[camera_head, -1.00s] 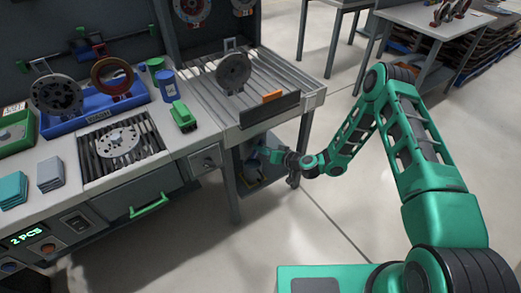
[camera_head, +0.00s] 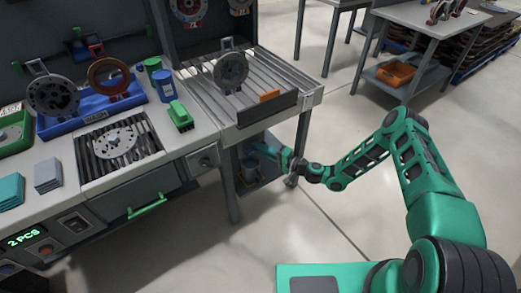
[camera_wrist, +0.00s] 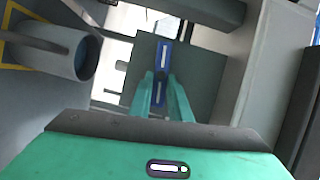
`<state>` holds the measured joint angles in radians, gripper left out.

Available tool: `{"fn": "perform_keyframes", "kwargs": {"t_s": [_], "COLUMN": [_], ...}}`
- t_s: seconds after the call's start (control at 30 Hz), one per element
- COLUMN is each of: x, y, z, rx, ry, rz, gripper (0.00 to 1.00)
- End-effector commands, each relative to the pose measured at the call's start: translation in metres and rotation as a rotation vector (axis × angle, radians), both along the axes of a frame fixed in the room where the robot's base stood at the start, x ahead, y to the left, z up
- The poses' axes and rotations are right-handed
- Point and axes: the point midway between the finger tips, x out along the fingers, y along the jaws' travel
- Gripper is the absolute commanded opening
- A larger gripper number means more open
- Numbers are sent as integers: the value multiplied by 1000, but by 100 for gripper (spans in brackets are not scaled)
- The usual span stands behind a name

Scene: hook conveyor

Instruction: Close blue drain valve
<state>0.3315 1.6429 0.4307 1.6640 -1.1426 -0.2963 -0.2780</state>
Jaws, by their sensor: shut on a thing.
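The blue drain valve's handle (camera_wrist: 164,56) is a narrow blue bar with pale slots, set against a grey square plate (camera_wrist: 200,72) in the wrist view. It runs lengthwise in that picture. My gripper (camera_wrist: 161,84) has its two green fingers on either side of the bar, shut on its near part. In the head view my gripper (camera_head: 266,151) reaches under the conveyor bench, and the valve is too small and shaded there to make out its handle.
A pale panel (camera_wrist: 262,65) is close on the right. In the head view a bench leg (camera_head: 302,128) stands beside my wrist. The floor in front is clear.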

Motion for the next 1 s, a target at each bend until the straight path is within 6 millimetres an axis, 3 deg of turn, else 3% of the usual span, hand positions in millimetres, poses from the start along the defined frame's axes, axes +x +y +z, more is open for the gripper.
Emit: {"fn": "perform_keyframes", "kwargs": {"t_s": [0.83, 0.87, 0.9, 0.93, 1.0], "x": [1, 1, 0, 0, 0], "y": [-4, -4, -4, -4, -3], "z": [-8, -8, -8, -8, -7], "rx": [107, 107, 106, 107, 109], "ry": [85, 85, 84, 83, 82], "rz": [-7, -7, -6, -6, -5], "gripper": [0, 20, 29, 36, 36]}}
